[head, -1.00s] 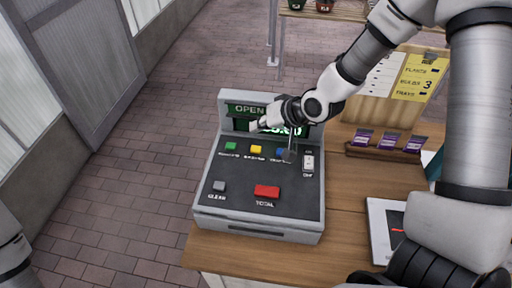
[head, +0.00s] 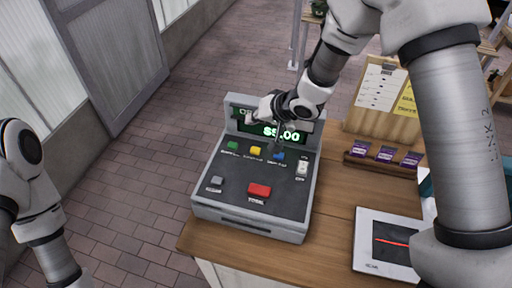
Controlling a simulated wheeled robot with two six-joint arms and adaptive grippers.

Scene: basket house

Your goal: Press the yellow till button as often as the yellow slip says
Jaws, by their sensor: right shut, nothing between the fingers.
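The grey till (head: 300,212) stands on the wooden counter. Its yellow button (head: 256,151) is in the upper row, between a green button (head: 232,146) and a blue button (head: 279,155). My right gripper (head: 275,146) is shut and empty, pointing down over the upper row between the yellow and blue buttons; I cannot tell whether it touches anything. The till display (head: 283,133) reads $5.00, partly covered by my wrist. The yellow slip (head: 405,102) hangs on a wooden board, mostly hidden behind my right arm; its number does not show now. My left gripper is out of view.
A red TOTAL button (head: 259,190), a grey button (head: 216,181) and a white switch (head: 302,168) are on the till. A white slip (head: 380,87) is beside the yellow one. A rack with purple packets (head: 385,154) and a white scanner pad (head: 366,250) are at the right.

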